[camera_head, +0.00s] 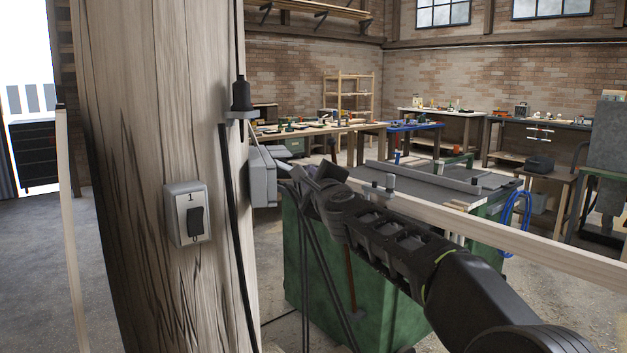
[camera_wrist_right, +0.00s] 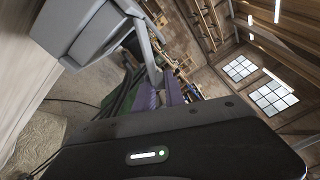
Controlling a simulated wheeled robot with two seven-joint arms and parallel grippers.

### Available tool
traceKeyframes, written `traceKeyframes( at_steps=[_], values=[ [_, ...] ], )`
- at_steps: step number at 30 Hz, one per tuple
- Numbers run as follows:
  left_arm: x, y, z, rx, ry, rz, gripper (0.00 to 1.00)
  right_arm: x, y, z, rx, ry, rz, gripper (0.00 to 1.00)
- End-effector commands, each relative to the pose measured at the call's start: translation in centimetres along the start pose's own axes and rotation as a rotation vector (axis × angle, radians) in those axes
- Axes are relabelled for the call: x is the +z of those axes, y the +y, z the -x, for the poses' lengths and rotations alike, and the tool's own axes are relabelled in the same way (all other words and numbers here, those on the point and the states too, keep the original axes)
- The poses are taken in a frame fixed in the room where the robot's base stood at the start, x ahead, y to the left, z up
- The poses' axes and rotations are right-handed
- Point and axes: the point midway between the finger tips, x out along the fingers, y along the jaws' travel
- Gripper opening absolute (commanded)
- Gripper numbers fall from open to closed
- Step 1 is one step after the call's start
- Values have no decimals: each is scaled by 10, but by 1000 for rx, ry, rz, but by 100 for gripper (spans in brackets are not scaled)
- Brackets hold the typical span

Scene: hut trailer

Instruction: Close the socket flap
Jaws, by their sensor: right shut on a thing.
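The grey socket (camera_head: 263,178) is mounted on the right side of the wooden post, facing away from the head camera. Its grey flap (camera_head: 272,150) stands out from the box, partly open. In the right wrist view, the socket box (camera_wrist_right: 80,32) is at upper left, and the flap (camera_wrist_right: 143,28) sticks out from it toward the fingers. My right gripper (camera_head: 302,178) is at the socket, shut on the flap; the exact contact is small and partly hidden. My left gripper is not in view.
The thick post (camera_head: 150,120) carries a numbered switch (camera_head: 187,214) and a black cable (camera_head: 232,220) beside the socket. A green machine (camera_head: 325,265) with a dark table top stands behind my right arm. Workbenches line the back wall. Open floor lies left of the post.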

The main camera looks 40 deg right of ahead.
Motion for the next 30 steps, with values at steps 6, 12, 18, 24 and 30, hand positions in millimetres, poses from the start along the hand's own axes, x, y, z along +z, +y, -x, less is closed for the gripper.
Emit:
traceKeyframes(
  at_steps=[6,12,18,24,30],
  values=[
    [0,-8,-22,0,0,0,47,-1,21,0,1,0,-204,0],
    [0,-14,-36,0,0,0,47,3,36,0,1,0,-394,0],
    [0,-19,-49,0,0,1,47,9,49,0,1,0,-575,0],
    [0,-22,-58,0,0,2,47,16,57,0,0,1,-716,0],
    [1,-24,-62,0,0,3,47,21,61,0,1,2,-802,0]
  ],
)
